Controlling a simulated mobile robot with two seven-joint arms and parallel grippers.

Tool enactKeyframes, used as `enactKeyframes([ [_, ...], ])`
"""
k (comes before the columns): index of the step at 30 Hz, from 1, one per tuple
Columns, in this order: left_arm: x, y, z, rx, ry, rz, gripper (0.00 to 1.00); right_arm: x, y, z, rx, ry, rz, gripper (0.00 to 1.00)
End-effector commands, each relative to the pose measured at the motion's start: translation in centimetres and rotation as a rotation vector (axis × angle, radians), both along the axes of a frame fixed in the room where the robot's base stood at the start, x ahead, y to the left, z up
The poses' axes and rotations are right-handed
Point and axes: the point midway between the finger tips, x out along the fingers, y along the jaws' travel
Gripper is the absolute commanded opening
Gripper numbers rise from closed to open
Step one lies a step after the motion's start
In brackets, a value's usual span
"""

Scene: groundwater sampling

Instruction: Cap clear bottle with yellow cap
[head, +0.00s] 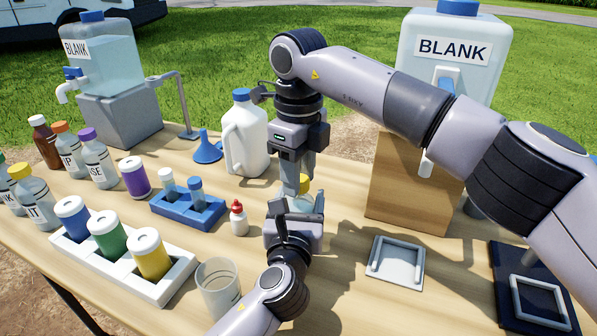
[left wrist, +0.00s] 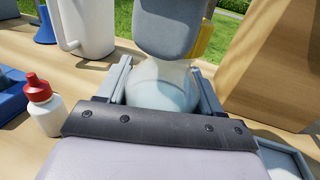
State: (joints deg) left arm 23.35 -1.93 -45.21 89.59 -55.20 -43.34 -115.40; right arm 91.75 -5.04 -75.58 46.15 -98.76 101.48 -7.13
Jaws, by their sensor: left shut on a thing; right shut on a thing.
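The clear bottle (head: 301,205) stands upright between the fingers of my left gripper (head: 298,208), which is shut on it from the front. Its shoulder shows in the left wrist view (left wrist: 165,88). My right gripper (head: 296,183) points down from above and is shut on the yellow cap (head: 305,184), directly over the bottle's mouth. In the left wrist view, a grey finger of the right gripper (left wrist: 170,25) covers the bottle's neck, with a yellow edge of the cap (left wrist: 205,38) beside it. Whether the cap touches or sits on the threads is hidden.
A small red-capped dropper bottle (head: 238,218) stands left of the grippers. A white jug (head: 245,140) is behind, and a wooden block (head: 405,185) is at right. A white rack (head: 175,285) and a beaker (head: 218,290) are front left; a grey tray (head: 397,260) lies right.

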Motion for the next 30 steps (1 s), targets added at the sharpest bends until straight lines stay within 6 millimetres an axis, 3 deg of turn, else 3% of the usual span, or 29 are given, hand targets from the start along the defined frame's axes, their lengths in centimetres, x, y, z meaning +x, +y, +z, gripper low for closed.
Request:
enactKeyframes([
  [3, 0.0, 0.0, -0.1, 0.0, 0.002, 0.0, 0.0, 0.0, 0.0, 0.0, 0.001, 0.0, 0.008, 0.01],
  [4, 0.0, 0.0, -0.1, 0.0, 0.002, 0.0, 0.0, 0.0, 0.0, 0.0, 0.001, 0.0, 0.009, 0.41],
  [6, 0.0, 0.0, -0.1, 0.0, 0.002, 0.0, 0.0, 0.0, 0.0, 0.0, 0.001, 0.0, 0.009, 0.64],
  [7, 0.0, 0.0, -0.1, 0.0, 0.002, 0.0, 0.0, 0.0, 0.0, 0.0, 0.001, 0.0, 0.009, 0.67],
  [16, 0.0, 0.0, -0.1, 0.0, 0.002, 0.0, 0.0, 0.0, 0.0, 0.1, 0.001, -0.001, 0.01, 0.67],
  [20, 0.0, 0.0, -0.1, 0.0, 0.002, 0.0, 0.0, 0.0, 0.0, 1.3, 0.001, -0.002, 0.009, 0.67],
  [30, 0.0, 0.0, -0.1, 0.0, 0.002, 0.0, 0.0, 0.0, 0.1, 8.4, 0.001, -0.003, 0.007, 0.67],
])
